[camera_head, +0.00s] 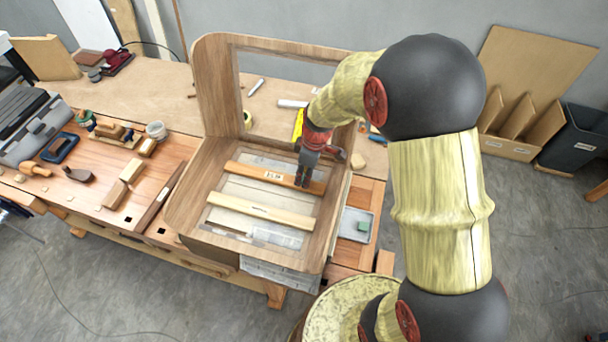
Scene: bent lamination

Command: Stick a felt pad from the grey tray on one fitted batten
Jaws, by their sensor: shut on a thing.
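Two wooden battens lie across the inside of the bent-wood shell (210,95). The rear batten (253,172) is orange-brown with a small pale label. The front batten (260,209) is paler. My gripper (301,184) points down at the right part of the rear batten, its fingertips at or just over the wood; contact cannot be told. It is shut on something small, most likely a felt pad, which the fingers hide.
The shell's walls rise at the left, back and right around the battens. Wooden blocks (124,183), a plane and other tools lie on the bench at left. A dark bin (575,140) stands at far right.

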